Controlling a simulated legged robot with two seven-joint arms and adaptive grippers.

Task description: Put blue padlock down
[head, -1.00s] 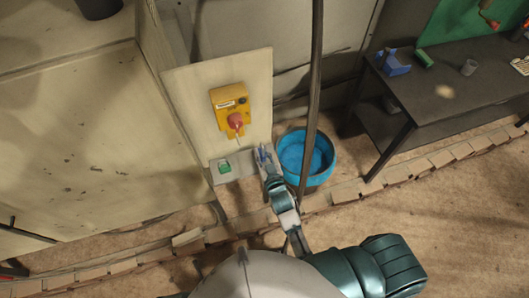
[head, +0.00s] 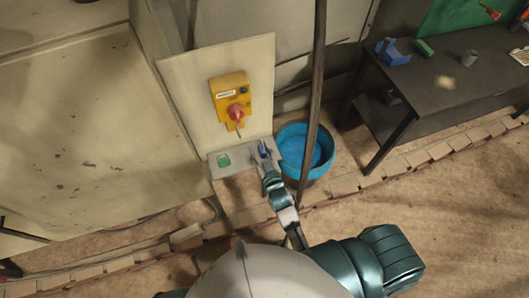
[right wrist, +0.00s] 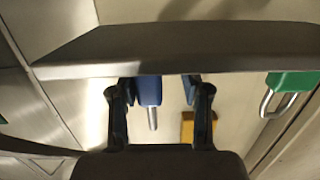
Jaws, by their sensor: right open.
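The blue padlock (right wrist: 150,92) is at the edge of the grey shelf (head: 240,167), its grey shackle showing in the right wrist view. My right gripper (head: 263,152) is open at the right end of the shelf. In the right wrist view its two fingers (right wrist: 160,105) stand on either side of the padlock. The padlock is close to the left finger, with a clear gap to the right one; whether it touches the left finger I cannot tell. In the head view the padlock is small and partly hidden by the fingers. My left gripper is out of view.
A green padlock (head: 223,160) stands on the shelf's left part. A yellow switch box (head: 230,92) with a red knob is on the upright panel above. A blue bucket (head: 291,143) is right of the shelf, behind a dark pole (head: 316,90). A dark table (head: 440,85) stands farther right.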

